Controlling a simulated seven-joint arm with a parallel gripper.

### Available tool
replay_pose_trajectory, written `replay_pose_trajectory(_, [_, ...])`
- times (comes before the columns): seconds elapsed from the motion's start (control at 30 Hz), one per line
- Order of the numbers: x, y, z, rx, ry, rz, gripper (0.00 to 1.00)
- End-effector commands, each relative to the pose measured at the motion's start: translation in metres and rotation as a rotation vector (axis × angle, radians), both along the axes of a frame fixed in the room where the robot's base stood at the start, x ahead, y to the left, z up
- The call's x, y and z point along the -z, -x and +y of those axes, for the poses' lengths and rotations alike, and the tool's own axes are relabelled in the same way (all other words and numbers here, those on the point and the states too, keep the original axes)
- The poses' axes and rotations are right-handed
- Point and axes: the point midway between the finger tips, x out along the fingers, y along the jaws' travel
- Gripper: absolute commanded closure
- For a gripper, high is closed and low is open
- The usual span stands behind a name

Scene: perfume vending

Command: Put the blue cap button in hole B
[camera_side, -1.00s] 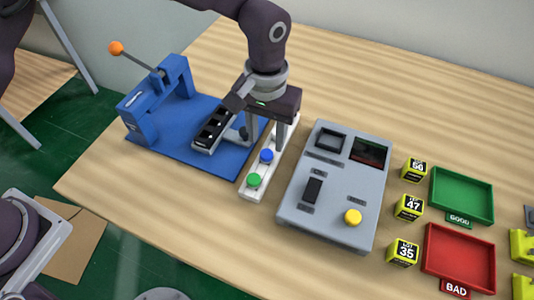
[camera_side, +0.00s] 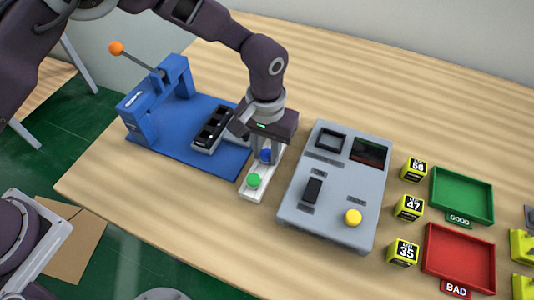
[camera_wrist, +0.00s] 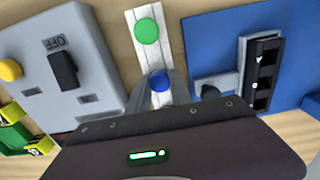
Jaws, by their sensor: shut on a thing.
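The blue cap button (camera_side: 266,155) sits at the white strip (camera_side: 251,194), and my gripper (camera_side: 264,158) is down around it. In the wrist view the blue cap button (camera_wrist: 159,82) is between the two fingers of my gripper (camera_wrist: 160,88), which are shut on it. I cannot tell whether it is lifted off the strip. The black holder with holes (camera_side: 211,129) lies on the blue base to the left; it also shows in the wrist view (camera_wrist: 263,75). The letters at the holes are too small to read.
A green button (camera_side: 254,180) sits on the strip close to my gripper. The grey console (camera_side: 331,190) stands to the right. The blue press (camera_side: 158,98) with an orange-knobbed lever is at the left. Yellow cubes (camera_side: 409,207), a green tray (camera_side: 462,195) and a red tray (camera_side: 458,260) are further right.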

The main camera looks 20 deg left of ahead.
Motion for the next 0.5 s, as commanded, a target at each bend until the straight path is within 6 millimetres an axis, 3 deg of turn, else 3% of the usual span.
replay_pose_trajectory(0.3, [-0.001, 0.0, 0.0, 0.0, 0.0, -0.001, 1.0])
replay_pose_trajectory(0.5, [-0.013, 0.0, 0.0, 0.0, 0.001, -0.001, 1.0])
